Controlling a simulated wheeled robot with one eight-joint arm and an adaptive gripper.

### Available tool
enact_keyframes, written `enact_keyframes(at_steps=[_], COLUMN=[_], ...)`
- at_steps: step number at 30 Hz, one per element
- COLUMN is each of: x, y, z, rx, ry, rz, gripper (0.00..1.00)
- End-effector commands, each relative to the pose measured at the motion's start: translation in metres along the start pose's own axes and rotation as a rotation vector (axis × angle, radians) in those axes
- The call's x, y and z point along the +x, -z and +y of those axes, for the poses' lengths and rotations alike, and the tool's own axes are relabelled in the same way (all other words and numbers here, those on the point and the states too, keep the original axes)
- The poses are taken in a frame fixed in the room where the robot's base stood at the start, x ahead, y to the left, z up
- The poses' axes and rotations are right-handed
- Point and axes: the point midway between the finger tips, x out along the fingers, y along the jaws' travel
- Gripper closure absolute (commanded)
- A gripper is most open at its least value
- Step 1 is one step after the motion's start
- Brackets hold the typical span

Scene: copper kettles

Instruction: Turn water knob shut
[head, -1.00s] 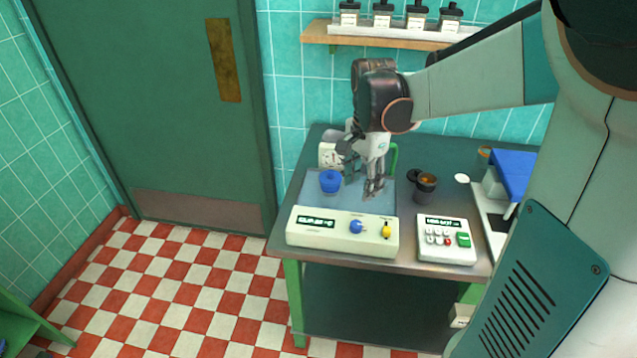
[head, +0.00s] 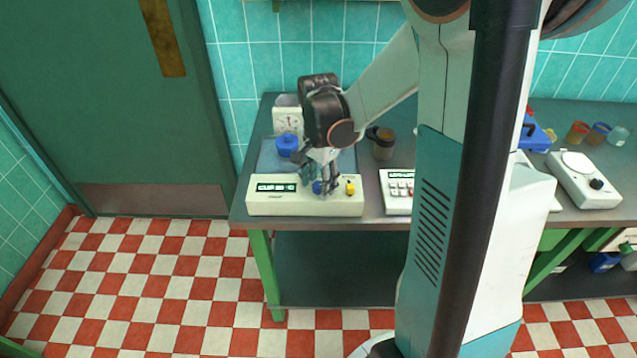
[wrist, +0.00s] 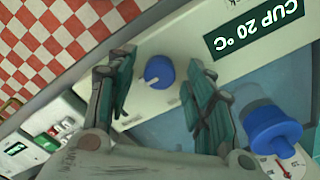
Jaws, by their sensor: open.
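The blue water knob (head: 317,187) is on the front of a cream control panel (head: 275,207) with a lit display, partly hidden by my fingers in the head view. In the wrist view the knob (wrist: 158,72) is fully visible, with a pale pointer mark toward its lower left. My gripper (head: 321,180) is over the panel at the knob. Its fingers are open, one on each side of the knob in the wrist view (wrist: 157,88), with visible gaps. Whether the fingertips reach down around the knob I cannot tell. The display (wrist: 253,30) reads "CUP 20 °C" there.
A yellow knob (head: 350,188) sits close to the right of the blue one. A blue-topped vessel (head: 287,145) and a dial scale (head: 288,120) stand behind the panel. A keypad device (head: 397,190) and a dark cup (head: 384,150) are to the right.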

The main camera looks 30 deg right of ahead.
Motion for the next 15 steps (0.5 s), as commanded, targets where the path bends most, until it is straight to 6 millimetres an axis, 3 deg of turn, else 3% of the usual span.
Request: enact_keyframes(at_steps=[7, 13, 15], x=[0.0003, 0.0002, 0.0002], y=[0.0, -0.0001, -0.0001], z=[0.0, 0.0001, 0.0001], rx=[0.0, 0.0, 0.0], ry=[0.0, 0.0, 0.0], rz=[0.0, 0.0, 0.0], gripper=[0.52, 0.97, 0.97])
